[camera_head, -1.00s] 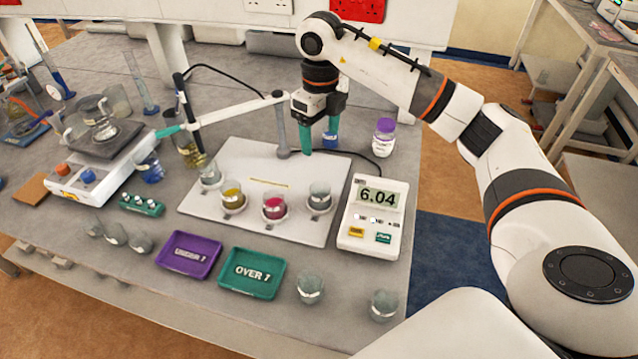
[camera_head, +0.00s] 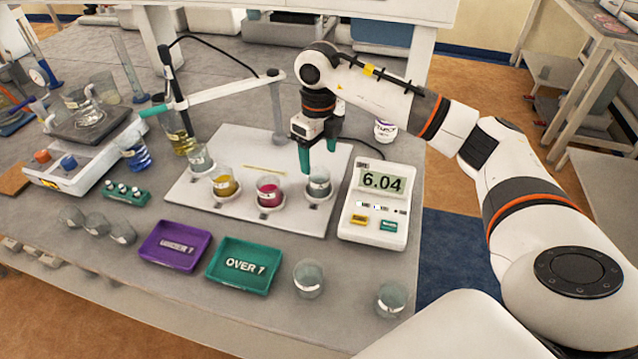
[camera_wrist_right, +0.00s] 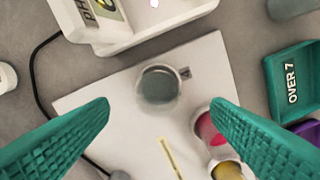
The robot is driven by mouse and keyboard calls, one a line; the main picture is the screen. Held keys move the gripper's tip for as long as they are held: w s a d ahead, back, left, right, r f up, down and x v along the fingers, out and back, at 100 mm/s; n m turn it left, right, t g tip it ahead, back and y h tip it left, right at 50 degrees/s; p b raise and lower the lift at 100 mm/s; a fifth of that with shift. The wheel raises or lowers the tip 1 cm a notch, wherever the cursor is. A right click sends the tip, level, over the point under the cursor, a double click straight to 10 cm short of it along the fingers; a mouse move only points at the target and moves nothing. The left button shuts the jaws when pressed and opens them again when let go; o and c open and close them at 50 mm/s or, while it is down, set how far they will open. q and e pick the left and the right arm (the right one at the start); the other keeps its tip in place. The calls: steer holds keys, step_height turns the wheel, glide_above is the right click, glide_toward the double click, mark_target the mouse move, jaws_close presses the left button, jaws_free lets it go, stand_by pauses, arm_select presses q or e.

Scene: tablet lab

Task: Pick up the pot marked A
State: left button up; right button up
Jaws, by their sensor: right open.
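Several small glass pots stand on the white board (camera_head: 215,150). The one at the board's right end (camera_head: 319,183) holds grey, nearly clear liquid, and it also shows in the right wrist view (camera_wrist_right: 159,85) beside a small dark tag on the board. To its left stand a red pot (camera_head: 269,192) and a yellow pot (camera_head: 224,185). I cannot read a letter A with certainty on any pot. My right gripper (camera_head: 317,160) is open and empty, its green fingers pointing down above the grey pot. In the wrist view that pot lies between and beyond the fingertips. My left gripper is not in view.
A meter reading 6.04 (camera_head: 376,205) stands right of the board. A stand arm (camera_head: 222,99) reaches across behind the pots. A purple tray (camera_head: 175,246) and a green "OVER 7" tray (camera_head: 243,266) lie in front. Two empty-looking beakers (camera_head: 309,279) (camera_head: 392,298) stand at the front right.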

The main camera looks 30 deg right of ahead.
mark_target(319, 178)
step_height(319, 178, down, 3)
steer(key=shift+p, duration=0.3)
step_height(319, 178, down, 5)
steer(key=shift+d+r+p, duration=0.1)
steer(key=shift+p, duration=0.95)
steer(key=shift+f, duration=0.3)
steer(key=c, duration=1.1)
